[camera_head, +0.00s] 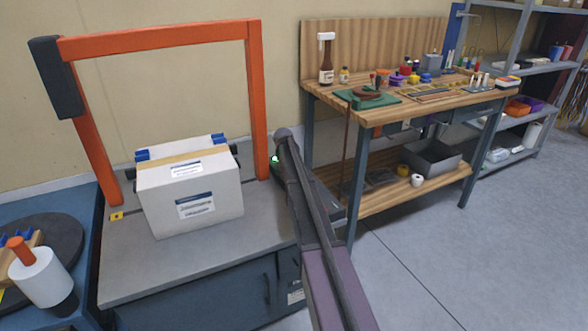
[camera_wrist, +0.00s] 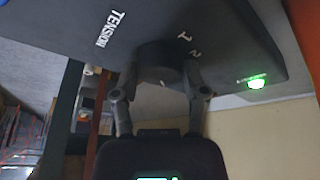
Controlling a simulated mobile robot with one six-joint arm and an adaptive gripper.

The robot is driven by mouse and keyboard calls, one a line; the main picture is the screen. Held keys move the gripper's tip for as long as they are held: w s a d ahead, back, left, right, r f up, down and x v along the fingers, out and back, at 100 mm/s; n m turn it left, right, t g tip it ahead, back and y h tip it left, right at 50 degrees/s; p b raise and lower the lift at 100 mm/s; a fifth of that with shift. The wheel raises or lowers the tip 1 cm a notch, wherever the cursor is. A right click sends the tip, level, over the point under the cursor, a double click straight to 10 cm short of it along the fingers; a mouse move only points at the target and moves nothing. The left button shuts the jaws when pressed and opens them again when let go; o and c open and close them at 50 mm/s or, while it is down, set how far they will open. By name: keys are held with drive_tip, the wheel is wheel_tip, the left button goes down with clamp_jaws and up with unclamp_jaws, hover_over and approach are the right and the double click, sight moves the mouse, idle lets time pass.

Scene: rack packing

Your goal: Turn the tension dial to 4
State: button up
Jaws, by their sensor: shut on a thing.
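The dark round tension dial (camera_wrist: 159,57) stands out from a dark panel (camera_wrist: 225,25) in the wrist view. The panel carries the white word TENSION, and the numerals 1 and 2 show beside the dial. Other numerals are hidden or out of view. My gripper (camera_wrist: 160,80) is shut on the dial, with one finger on each side. A small white mark shows low on the dial, but I cannot tell which number it points to. In the head view my arm hides the dial and the gripper.
A green light (camera_wrist: 257,82) glows at the panel's edge. In the head view an orange frame (camera_head: 258,100) spans a grey-topped machine (camera_head: 125,270) holding a white box (camera_head: 190,195). A wooden workbench (camera_head: 400,115) stands to the right. Grey floor (camera_head: 460,265) is open at lower right.

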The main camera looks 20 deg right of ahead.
drive_tip(key=shift+m, duration=0.6)
drive_tip(key=shift+g, duration=0.3)
drive_tip(key=o, duration=1.2)
drive_tip(key=shift+c, duration=0.2)
drive_tip(key=shift+n, duration=0.5)
